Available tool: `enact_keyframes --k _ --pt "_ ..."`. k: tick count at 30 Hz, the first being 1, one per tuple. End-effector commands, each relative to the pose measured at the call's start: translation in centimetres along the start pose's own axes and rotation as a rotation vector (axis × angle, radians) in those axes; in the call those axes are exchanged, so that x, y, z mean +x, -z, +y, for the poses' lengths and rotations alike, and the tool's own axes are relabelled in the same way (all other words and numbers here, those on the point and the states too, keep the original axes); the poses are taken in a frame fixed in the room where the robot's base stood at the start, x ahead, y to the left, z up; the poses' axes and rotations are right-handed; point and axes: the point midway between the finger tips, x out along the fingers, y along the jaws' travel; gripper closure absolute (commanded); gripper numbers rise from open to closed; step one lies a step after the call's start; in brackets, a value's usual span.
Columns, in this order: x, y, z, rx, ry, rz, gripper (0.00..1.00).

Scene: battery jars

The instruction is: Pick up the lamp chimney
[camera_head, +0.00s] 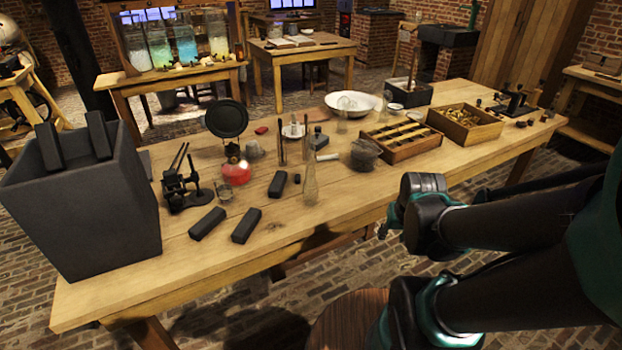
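A clear glass piece (311,182), tall and slim with a swelling low down, stands upright near the middle of the table; it looks like the lamp chimney. A lamp with a red base (236,172) stands to its left, in front of a black disc. My arm reaches in from the right, in front of the table's near edge. What looks like part of my gripper (388,221) shows at the arm's left end, right of the glass piece and apart from it. Its fingers are too small and too hidden to tell open from shut.
Black blocks (245,225) lie left of the glass, near a black stand (180,190). A large grey bin (85,210) fills the table's left end. A dark lump (364,154) and a wooden divided tray (402,140) lie right of the glass. The front table strip is bare.

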Motion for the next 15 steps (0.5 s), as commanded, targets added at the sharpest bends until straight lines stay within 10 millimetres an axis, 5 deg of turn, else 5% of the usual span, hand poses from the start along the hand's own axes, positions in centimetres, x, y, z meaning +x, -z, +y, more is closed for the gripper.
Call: enact_keyframes --k 6,10,15 --pt "0.0 0.0 0.0 0.000 0.000 0.000 0.61" --pt "-0.2 0.6 -0.2 0.020 0.003 -0.005 0.52" --pt "-1.8 5.3 -2.0 0.191 0.015 -0.046 0.52"
